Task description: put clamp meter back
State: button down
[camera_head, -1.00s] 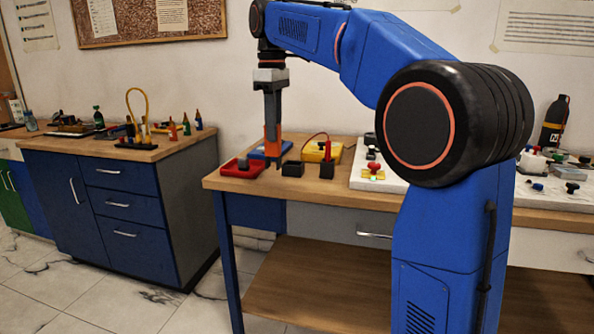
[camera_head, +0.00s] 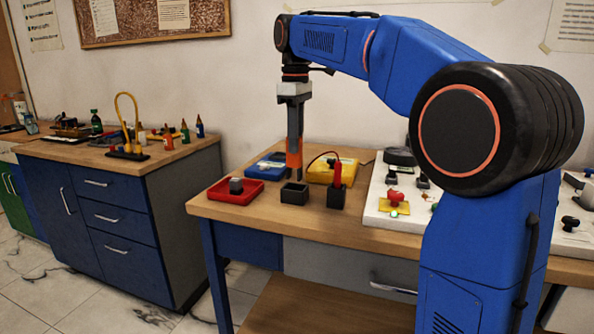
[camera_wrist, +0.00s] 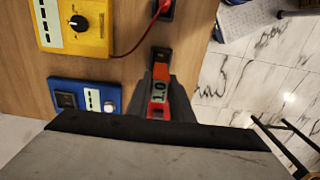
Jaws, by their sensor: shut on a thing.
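My gripper (camera_head: 293,150) points straight down over the workbench, shut on the clamp meter. The clamp meter (camera_wrist: 159,88) is a slim orange-red tool with a small display reading about 1.0, between the grey fingers in the wrist view. In the head view its orange side (camera_head: 298,158) shows along the fingers. Its lower end is close above an open-topped black holder (camera_head: 294,194); I cannot tell whether they touch. A second black holder (camera_head: 336,197) to the right has a red probe (camera_head: 337,174) standing in it.
A red tray (camera_head: 221,197) with a grey block lies left of the holder. A blue device (camera_head: 266,168) and a yellow meter (camera_head: 322,174), wired to the red probe, lie behind. A white board (camera_head: 376,212) with small parts is at right. The bench's front edge is close.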

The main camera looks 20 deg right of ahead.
aim_at(296, 161)
jog(key=shift+f, duration=3.05)
jog(key=c, duration=1.6)
grip_release()
jog(key=shift+f, duration=0.1)
jog(key=shift+o, duration=0.2)
notch_tip(296, 161, up, 12)
jog(key=shift+r, duration=0.15)
